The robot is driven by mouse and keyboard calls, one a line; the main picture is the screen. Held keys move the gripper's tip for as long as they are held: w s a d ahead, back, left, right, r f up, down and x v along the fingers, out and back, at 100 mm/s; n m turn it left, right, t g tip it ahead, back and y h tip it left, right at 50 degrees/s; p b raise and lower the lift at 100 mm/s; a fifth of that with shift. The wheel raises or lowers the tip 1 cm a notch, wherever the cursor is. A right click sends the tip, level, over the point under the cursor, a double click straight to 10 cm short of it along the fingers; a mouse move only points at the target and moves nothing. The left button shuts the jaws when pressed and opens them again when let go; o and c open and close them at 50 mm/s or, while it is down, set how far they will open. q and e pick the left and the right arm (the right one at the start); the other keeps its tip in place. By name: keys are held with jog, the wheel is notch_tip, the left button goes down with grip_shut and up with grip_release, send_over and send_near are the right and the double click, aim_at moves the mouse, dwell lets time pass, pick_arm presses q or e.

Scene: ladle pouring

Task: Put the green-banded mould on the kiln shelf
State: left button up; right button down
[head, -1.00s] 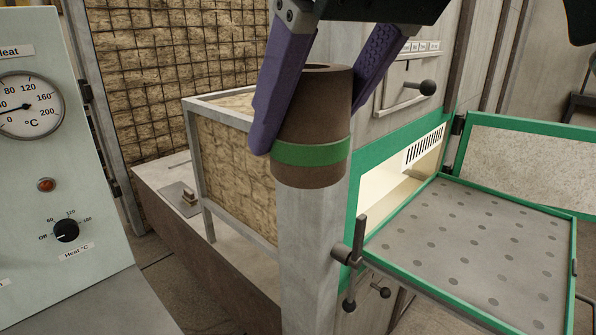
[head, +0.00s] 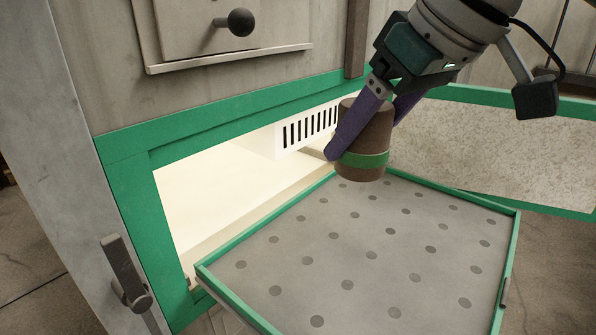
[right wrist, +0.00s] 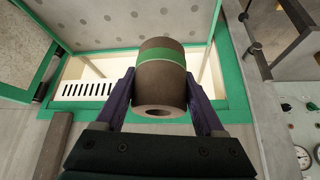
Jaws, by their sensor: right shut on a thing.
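The brown mould with a green band (head: 366,160) is upright between the purple fingers of my right gripper (head: 362,135), which is shut on it. It is over the rear part of the kiln shelf (head: 330,262), a grey plate with dark round spots and a green rim. I cannot tell whether its base touches the plate. In the right wrist view the mould (right wrist: 160,88) sits between both fingers (right wrist: 160,76), with its hollow end towards the camera and the shelf (right wrist: 135,20) beyond. My left gripper is not in view.
The green-framed kiln opening (head: 215,195) is lit, with a slotted vent (head: 310,127) inside. An open door panel (head: 520,150) stands behind the shelf on the right. A handle (head: 125,275) juts out at the lower left. The front of the shelf is bare.

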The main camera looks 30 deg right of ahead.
jog(key=f+b, duration=0.1)
jog(key=f, duration=0.4)
jog(key=f+b, duration=0.1)
jog(key=f, duration=0.5)
jog(key=d+f+b, duration=0.1)
jog(key=f, duration=0.4)
jog(key=shift+w+f, duration=0.15)
jog(key=shift+f, duration=0.05)
jog(key=shift+f+b, duration=0.75)
jog(key=shift+f, duration=1.55)
jog(key=shift+f, duration=0.15)
grip_release()
